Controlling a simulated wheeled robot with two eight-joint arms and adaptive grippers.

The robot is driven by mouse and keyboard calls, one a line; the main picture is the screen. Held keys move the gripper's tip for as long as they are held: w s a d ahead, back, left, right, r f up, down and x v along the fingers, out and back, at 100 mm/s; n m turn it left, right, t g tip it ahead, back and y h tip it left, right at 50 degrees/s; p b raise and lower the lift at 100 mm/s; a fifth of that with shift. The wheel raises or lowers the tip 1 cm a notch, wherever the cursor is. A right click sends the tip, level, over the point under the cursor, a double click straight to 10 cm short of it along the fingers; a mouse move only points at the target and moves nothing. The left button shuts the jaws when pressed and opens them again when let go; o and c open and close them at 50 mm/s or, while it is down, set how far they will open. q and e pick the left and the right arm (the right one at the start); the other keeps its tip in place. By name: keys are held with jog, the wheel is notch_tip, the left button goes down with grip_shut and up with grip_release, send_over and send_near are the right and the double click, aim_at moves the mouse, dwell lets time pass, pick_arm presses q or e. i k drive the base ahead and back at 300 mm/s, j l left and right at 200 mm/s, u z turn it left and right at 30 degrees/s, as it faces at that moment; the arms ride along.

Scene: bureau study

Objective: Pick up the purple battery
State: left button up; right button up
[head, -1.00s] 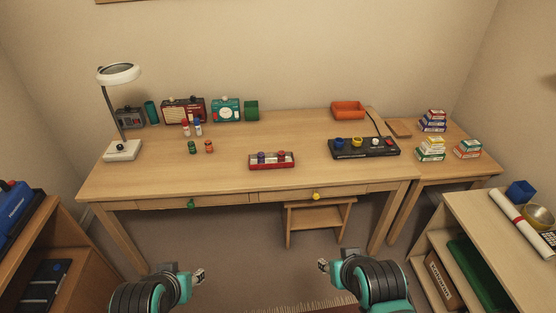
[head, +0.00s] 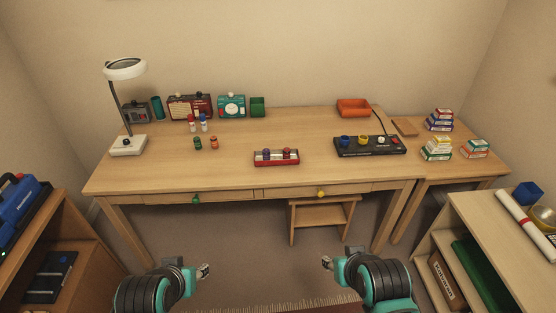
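A small purple-topped piece (head: 267,153), which looks like the purple battery, stands in the left part of a red holder (head: 276,163) near the front middle of the desk. A red-topped piece (head: 287,153) stands at its right in the same holder. My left gripper (head: 203,271) and my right gripper (head: 326,262) are low in the picture, in front of the desk and well apart from the holder. Nothing shows in either one. Their fingers are too small to tell open from shut.
Green (head: 198,143) and orange (head: 214,143) small cylinders stand left of the holder. A dark panel with coloured knobs (head: 370,147) lies at its right. A lamp (head: 128,146) stands far left. A stool (head: 323,214) is under the desk. Shelves flank both sides.

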aim_at(266, 152)
jog(key=i+l, duration=0.15)
jog(key=i, duration=0.35)
jog(key=i+l, duration=0.2)
jog(key=i, duration=0.3)
jog(key=i+l, duration=0.15)
jog(key=i, duration=0.3)
